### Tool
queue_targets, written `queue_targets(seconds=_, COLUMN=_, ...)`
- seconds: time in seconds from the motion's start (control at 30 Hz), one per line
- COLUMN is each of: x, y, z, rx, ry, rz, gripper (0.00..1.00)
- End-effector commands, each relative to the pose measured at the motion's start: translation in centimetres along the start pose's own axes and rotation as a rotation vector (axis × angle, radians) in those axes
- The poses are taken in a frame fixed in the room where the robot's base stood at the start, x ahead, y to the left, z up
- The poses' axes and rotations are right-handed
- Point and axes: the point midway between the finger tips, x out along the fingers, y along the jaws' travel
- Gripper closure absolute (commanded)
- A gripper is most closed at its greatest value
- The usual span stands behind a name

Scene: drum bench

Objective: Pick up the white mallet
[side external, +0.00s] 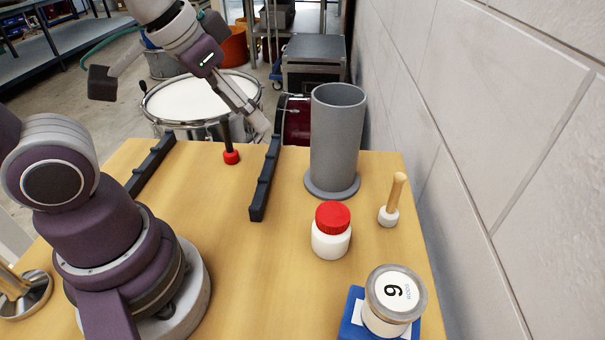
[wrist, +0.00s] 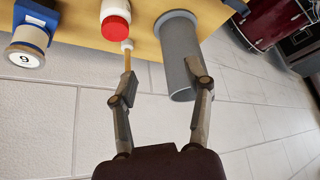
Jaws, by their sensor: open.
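The white mallet (side external: 389,213) stands head down near the table's right edge, its light wooden handle upward and slightly tilted. It also shows in the wrist view (wrist: 127,46), where my left finger overlaps the lower end of its handle.
A tall grey cylinder (side external: 336,140) stands left of the white mallet, a white jar with red lid (side external: 331,230) in front. A jar marked 9 (side external: 392,300) sits on a blue stand. Black rails (side external: 265,180) cross the table. A wall (side external: 500,150) borders the right.

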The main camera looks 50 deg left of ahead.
Motion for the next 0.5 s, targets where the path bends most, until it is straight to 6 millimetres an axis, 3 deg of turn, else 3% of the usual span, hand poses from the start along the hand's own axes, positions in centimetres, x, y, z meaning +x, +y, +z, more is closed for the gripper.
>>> queue_targets(seconds=0.2, x=5.7, y=4.8, z=-7.1, rx=0.092, ry=0.028, rz=0.051, gripper=0.49)
queue_targets(seconds=0.37, x=9.8, y=8.4, z=-9.5, rx=0.138, ry=0.058, rz=0.08, gripper=0.49)
queue_targets(seconds=0.5, x=11.7, y=9.7, z=-9.9, rx=0.151, ry=0.067, rz=0.088, gripper=0.49)
